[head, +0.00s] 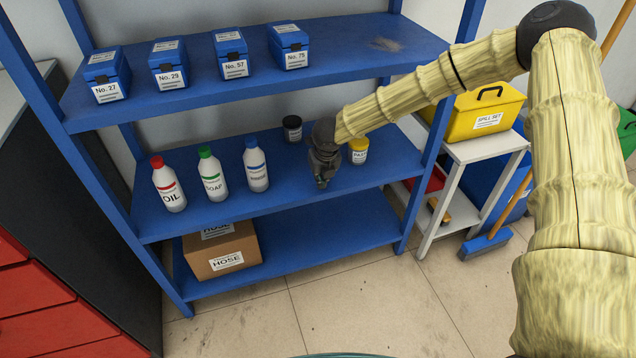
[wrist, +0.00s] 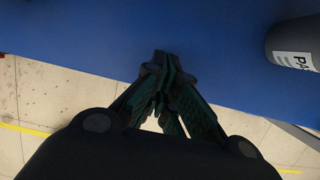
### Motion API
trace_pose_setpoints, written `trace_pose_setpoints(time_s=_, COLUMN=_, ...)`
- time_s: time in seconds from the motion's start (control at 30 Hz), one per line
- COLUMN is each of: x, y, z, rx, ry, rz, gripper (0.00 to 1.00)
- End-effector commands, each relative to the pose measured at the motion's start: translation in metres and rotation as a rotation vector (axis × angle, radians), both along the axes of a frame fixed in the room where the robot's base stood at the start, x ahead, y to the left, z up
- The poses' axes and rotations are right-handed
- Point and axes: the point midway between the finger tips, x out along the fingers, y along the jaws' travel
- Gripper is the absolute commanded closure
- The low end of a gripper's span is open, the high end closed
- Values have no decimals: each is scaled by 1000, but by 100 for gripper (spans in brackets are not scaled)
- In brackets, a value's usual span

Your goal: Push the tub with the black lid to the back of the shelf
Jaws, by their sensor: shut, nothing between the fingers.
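The tub with the black lid (head: 292,128) stands upright on the blue middle shelf (head: 300,200), close to its back edge. My gripper (head: 322,184) is shut and empty, pointing down near the front edge of that shelf. It is in front of the black-lid tub and a little to its right, apart from it. In the wrist view the closed fingers (wrist: 160,65) show against the blue shelf, with nothing between them. A dark grey tub with a white label (wrist: 295,45) is cut off at the right there; its lid is out of view.
Three bottles, red-capped (head: 168,185), green-capped (head: 212,174) and blue-capped (head: 256,166), stand to the left. The upper shelf (head: 345,50) is above. Bare shelf lies between the blue-capped bottle and my gripper.

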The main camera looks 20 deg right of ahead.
Motion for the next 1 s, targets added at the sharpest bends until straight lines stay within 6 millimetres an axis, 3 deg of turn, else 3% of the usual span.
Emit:
trace_pose_setpoints(time_s=0.17, x=-28, y=0, z=1, rx=0, ry=1, rz=2, gripper=100)
trace_pose_setpoints(time_s=0.87, x=-56, y=1, z=97, rx=0, ry=-2, rz=4, gripper=100)
trace_pose_setpoints(time_s=1.0, x=-67, y=3, z=85, rx=-51, ry=5, rz=91, gripper=100)
